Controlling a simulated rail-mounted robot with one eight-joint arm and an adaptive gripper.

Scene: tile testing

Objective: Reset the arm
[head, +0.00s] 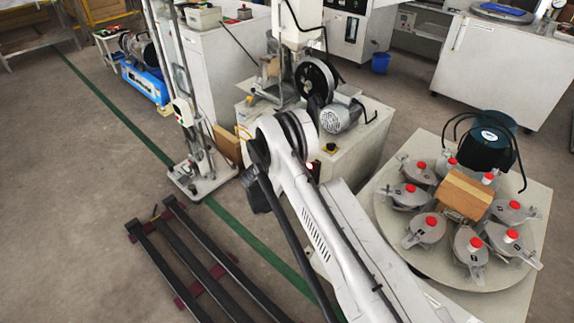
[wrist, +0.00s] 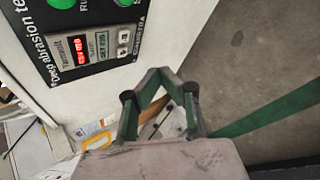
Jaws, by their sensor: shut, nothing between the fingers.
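My arm (head: 318,212) rises from the lower middle of the head view, bent at a round dark joint near the middle. In the wrist view my gripper (wrist: 160,77) extends up from its pale body, with its two fingers drawn together and nothing held. It is in front of a white machine with a black control panel (wrist: 85,45), apart from it as far as I can tell. The panel carries green buttons, a red display and lettering about abrasion. In the head view I cannot make out the fingers.
A round turntable (head: 400,255) with several red-knobbed metal holders stands at the right. A white cabinet (head: 372,140) with a motor and wheel is behind my arm. Dark rails (head: 185,265) lie on the floor at lower left. Open floor (head: 70,180) is at left.

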